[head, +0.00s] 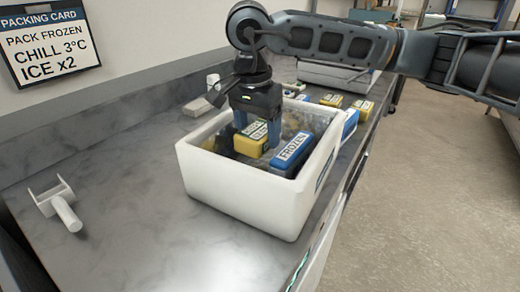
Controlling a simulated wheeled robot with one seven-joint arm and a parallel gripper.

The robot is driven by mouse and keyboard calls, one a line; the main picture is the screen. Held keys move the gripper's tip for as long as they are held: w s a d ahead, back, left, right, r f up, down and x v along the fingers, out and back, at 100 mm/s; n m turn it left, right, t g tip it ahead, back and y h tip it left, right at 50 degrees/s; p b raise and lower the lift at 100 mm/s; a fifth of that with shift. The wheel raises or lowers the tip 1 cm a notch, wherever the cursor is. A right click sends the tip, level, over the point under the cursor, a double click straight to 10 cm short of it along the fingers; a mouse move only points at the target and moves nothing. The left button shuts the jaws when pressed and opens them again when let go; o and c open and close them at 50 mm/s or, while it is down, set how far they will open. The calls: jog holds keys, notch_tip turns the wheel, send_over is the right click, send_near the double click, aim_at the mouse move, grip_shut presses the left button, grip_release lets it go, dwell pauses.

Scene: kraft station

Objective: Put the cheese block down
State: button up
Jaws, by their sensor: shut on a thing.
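The cheese block (248,147) is yellow with a pale label that I cannot read fully. My gripper (257,127) points down into the white box (235,203) and is shut on the cheese block, with blue fingers on either side of it. The block is inside the box, below the rim level. A blue pack marked FROZEN (291,152) lies just right of the block in the box. Whether the block touches the box floor or the blue pack, I cannot tell.
More yellow packs (362,106) and a blue pack (350,122) lie on the counter behind the box. A white tape dispenser (58,203) lies at the left. A packing card (48,45) hangs on the wall.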

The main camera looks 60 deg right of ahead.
aim_at(254, 132)
jog(key=shift+f, duration=2.25)
jog(key=shift+f, duration=0.2)
jog(key=o, duration=0.9)
jog(key=shift+o, duration=0.2)
jog(key=shift+r, duration=0.1)
jog(key=r, duration=0.4)
jog(key=a+r, duration=0.1)
jog(key=r, duration=0.7)
jog(key=shift+a, duration=0.25)
